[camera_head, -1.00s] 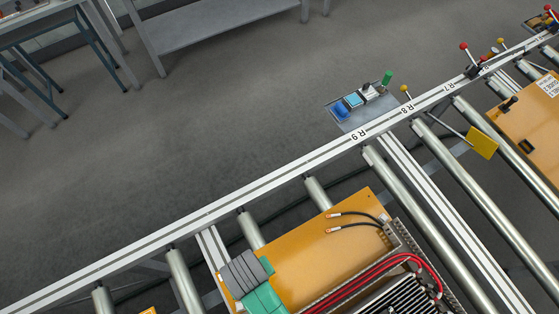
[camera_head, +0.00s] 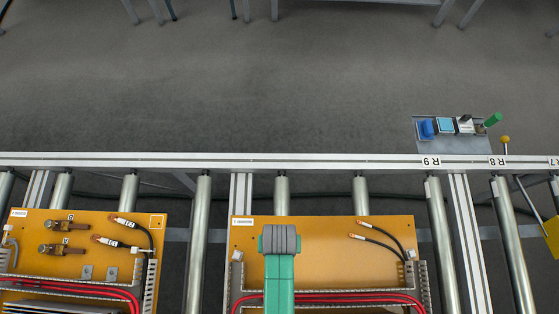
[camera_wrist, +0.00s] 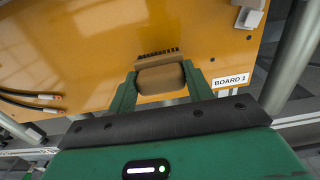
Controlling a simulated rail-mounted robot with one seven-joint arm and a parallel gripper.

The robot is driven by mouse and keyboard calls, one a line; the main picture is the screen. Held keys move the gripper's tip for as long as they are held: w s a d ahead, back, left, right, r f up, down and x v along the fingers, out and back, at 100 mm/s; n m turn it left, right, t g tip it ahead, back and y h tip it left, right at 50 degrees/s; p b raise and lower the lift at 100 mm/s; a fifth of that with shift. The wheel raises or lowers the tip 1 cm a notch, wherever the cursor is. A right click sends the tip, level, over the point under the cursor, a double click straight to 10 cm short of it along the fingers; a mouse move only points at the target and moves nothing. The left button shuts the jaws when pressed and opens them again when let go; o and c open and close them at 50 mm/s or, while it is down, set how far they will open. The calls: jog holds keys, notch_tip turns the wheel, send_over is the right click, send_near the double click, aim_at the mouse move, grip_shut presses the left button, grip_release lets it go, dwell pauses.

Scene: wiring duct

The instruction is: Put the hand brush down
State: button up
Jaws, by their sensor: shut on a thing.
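The hand brush (camera_wrist: 160,77) shows in the wrist view as a tan block with a row of dark bristles along its far edge. My gripper (camera_wrist: 162,84) has its two green fingers closed on either side of the brush. The brush is in front of the orange board (camera_wrist: 90,45) labelled BOARD 1; I cannot tell whether it touches the board. In the head view my green and grey arm end covers part of the middle orange board (camera_head: 330,232), and the brush is hidden there.
The middle board has black cables (camera_head: 378,240), red wires (camera_head: 350,297) and slotted grey ducts. Another wired orange board (camera_head: 35,225) lies at the left. Steel rollers (camera_head: 199,240) and a white rail (camera_head: 300,163) surround the boards. A small control panel (camera_head: 450,135) stands at the back right.

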jog(key=shift+f, duration=0.9)
jog(key=shift+f, duration=0.15)
jog(key=o, duration=1.1)
notch_tip(320, 180, up, 12)
jog(key=shift+r+p, duration=0.2)
jog(key=shift+p, duration=0.9)
